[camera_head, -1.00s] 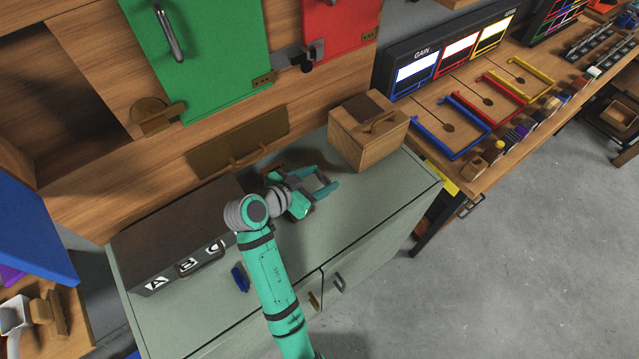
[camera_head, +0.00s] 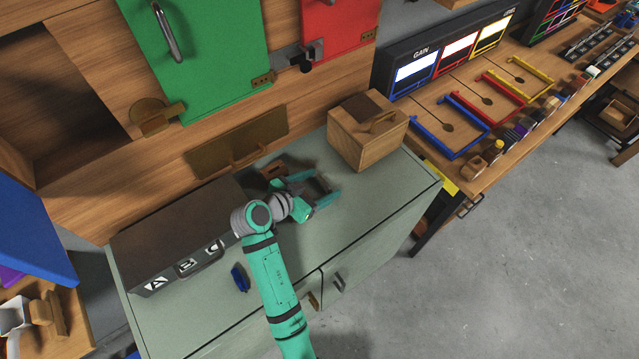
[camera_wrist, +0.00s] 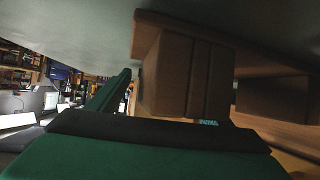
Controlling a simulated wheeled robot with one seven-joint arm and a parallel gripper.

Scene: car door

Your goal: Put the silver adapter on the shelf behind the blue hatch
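I cannot make out the silver adapter in either view. The blue hatch (camera_head: 35,232) stands open at the left edge in the head view. Above and behind it is a dark wooden compartment (camera_head: 65,95) in the wall; its inside is shadowed. My gripper (camera_head: 322,189) is low over the grey-green cabinet top (camera_head: 350,215), just in front of the wooden box (camera_head: 362,145). Its two teal fingers are apart, and I see nothing between them. In the wrist view, a finger (camera_wrist: 108,95) shows beside the wooden box (camera_wrist: 165,75).
A dark case marked with letters (camera_head: 180,240) lies left of my arm. A small brown block (camera_head: 272,172) sits behind my gripper. A blue item (camera_head: 239,278) lies near the front. Green (camera_head: 205,50) and red (camera_head: 335,25) hatches are above. The cabinet's right front is clear.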

